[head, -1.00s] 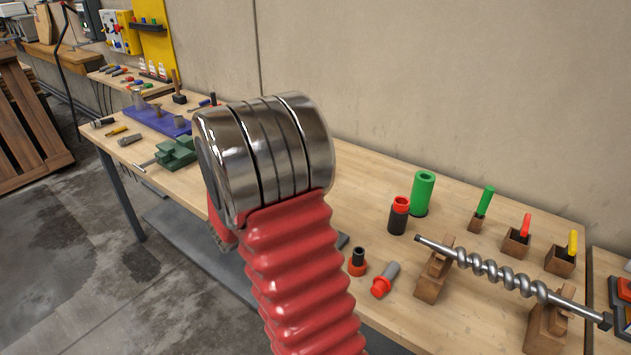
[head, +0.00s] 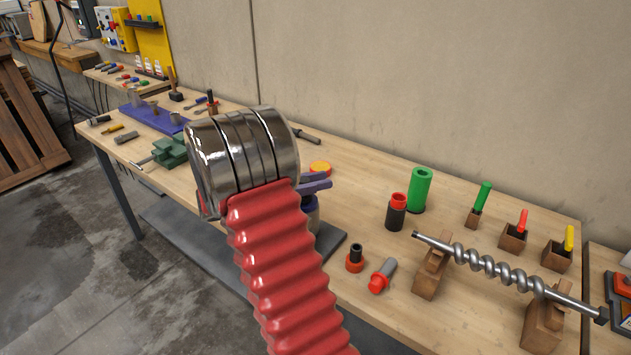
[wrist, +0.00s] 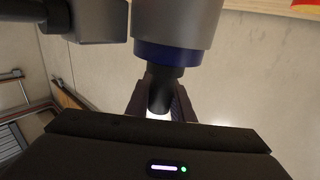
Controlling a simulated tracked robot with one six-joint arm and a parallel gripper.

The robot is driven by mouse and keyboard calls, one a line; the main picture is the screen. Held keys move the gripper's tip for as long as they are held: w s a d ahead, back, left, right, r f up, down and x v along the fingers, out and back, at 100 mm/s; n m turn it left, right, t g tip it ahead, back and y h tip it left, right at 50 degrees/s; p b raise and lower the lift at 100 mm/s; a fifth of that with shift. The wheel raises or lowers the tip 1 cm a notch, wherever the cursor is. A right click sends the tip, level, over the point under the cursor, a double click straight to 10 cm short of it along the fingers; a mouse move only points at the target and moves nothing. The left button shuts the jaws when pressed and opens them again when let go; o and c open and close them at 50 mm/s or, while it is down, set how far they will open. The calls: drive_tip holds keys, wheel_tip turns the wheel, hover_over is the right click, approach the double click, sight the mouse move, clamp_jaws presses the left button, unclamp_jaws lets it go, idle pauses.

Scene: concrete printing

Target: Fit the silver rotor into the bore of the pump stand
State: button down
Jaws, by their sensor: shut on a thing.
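The silver rotor is a spiral metal rod (head: 490,267) on wooden blocks at the right of the bench in the head view. In the wrist view my gripper (wrist: 160,95) is shut around a black round stem (wrist: 163,78). Beyond it is a grey cylinder (wrist: 180,22) with a blue band; I cannot tell whether the two are joined. In the head view my arm hides most of this area. A greyish cylinder (head: 309,214) and bluish-purple pieces (head: 316,185) show beside it, above a dark plate (head: 330,242). I cannot tell whether these belong to the pump stand.
Right of my arm stand a black-and-red cylinder (head: 396,215), a green cylinder (head: 420,190) and small red-trimmed parts (head: 382,276). Colored handles stand in wooden blocks (head: 512,240). A green vise (head: 170,152) is at left. The wall (head: 420,80) closes the back.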

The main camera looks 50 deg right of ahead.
drive_tip(key=shift+s+f, duration=0.2)
drive_tip(key=shift+s, duration=0.1)
drive_tip(key=shift+s+a+m+g+y, duration=0.15)
drive_tip(key=shift+m+g+y, duration=0.7)
drive_tip(key=shift+g, duration=0.1)
drive_tip(key=shift+s+a+m+g+y, duration=0.15)
drive_tip(key=shift+a+m+g+y, duration=0.05)
drive_tip(key=shift+m+g+y, duration=0.7)
drive_tip(key=shift+s+a+m+g+y, duration=0.15)
drive_tip(key=shift+m+g+y, duration=0.65)
drive_tip(key=shift+g, duration=0.25)
drive_tip(key=c, duration=1.5)
unclamp_jaws()
drive_tip(key=shift+o, duration=0.2)
drive_tip(key=shift+w+n, duration=0.1)
drive_tip(key=shift+n, duration=0.15)
drive_tip(key=shift+w+d+n+t+h, duration=0.2)
drive_tip(key=shift+n+t+h, duration=0.6)
drive_tip(key=shift+t+h, duration=0.15)
drive_tip(key=shift+w+d+n+t+h, duration=0.15)
drive_tip(key=shift+d+n+t+h, duration=0.05)
drive_tip(key=shift+n+t+h, duration=0.75)
drive_tip(key=shift+w+d+n+t+h, duration=0.2)
drive_tip(key=shift+n+t+h, duration=0.5)
drive_tip(key=shift+t, duration=0.4)
drive_tip(key=shift+r, duration=0.1)
